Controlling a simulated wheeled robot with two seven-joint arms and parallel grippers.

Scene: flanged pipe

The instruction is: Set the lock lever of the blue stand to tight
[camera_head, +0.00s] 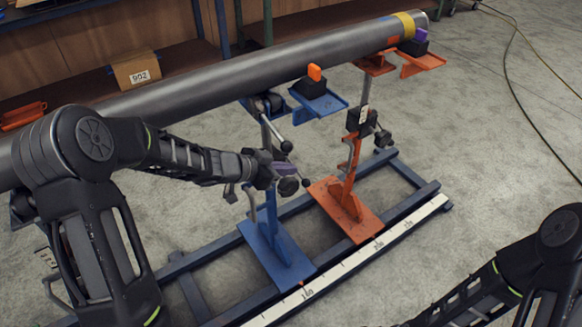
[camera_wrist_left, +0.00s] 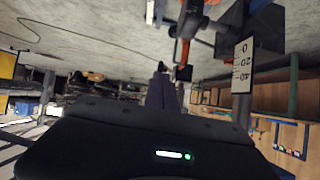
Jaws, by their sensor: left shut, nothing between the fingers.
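The blue stand (camera_head: 274,247) stands on the floor frame, with its post rising under the grey pipe (camera_head: 240,75). A thin metal lever with a black ball end (camera_head: 286,146) shows on the upper part of its post; I cannot tell its exact setting. My left gripper (camera_head: 285,170) is shut and empty, beside the blue stand's post just below that ball. It hides part of the post, and I cannot tell whether it touches. In the left wrist view the closed fingers (camera_wrist_left: 163,92) point at the blurred background. My right gripper is out of view; only my right arm shows at lower right.
An orange stand (camera_head: 345,205) stands close to the right of the blue one. The blue floor frame (camera_head: 415,195) carries a white ruler strip (camera_head: 345,262). A white scale plate (camera_wrist_left: 242,65) shows in the wrist view. A cardboard box (camera_head: 137,70) sits behind the pipe. Floor at right is clear except for a cable.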

